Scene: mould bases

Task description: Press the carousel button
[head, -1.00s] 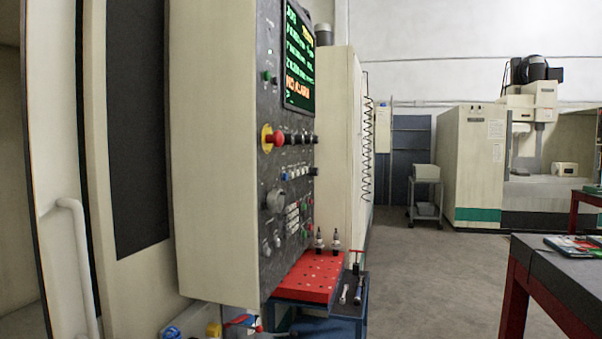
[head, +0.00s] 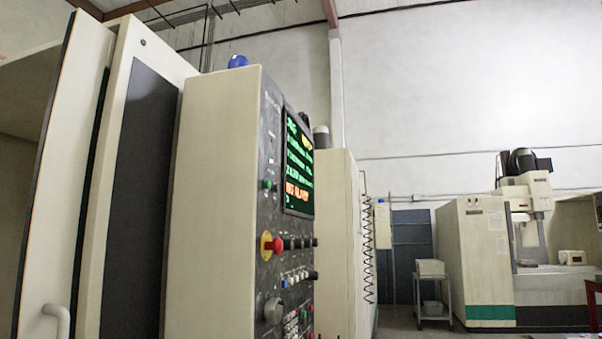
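The machine's control panel (head: 270,215) stands left of centre, seen at a steep slant. It has a lit screen (head: 298,165) with green and orange text. Below the screen are a red mushroom button on a yellow ring (head: 272,245), a row of dark knobs (head: 300,243), and small white, red and green buttons (head: 296,277). A small green button (head: 267,184) sits left of the screen. I cannot read any label, so I cannot tell which one is the carousel button. The panel's lower part is cut off by the bottom edge. My gripper is not in view.
A machine door with a white handle (head: 58,318) is at the left. Behind the panel stands a beige cabinet (head: 338,250) with a coiled cable (head: 367,250). A grey trolley (head: 431,290) and another machine (head: 477,260) are farther back. Little floor shows.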

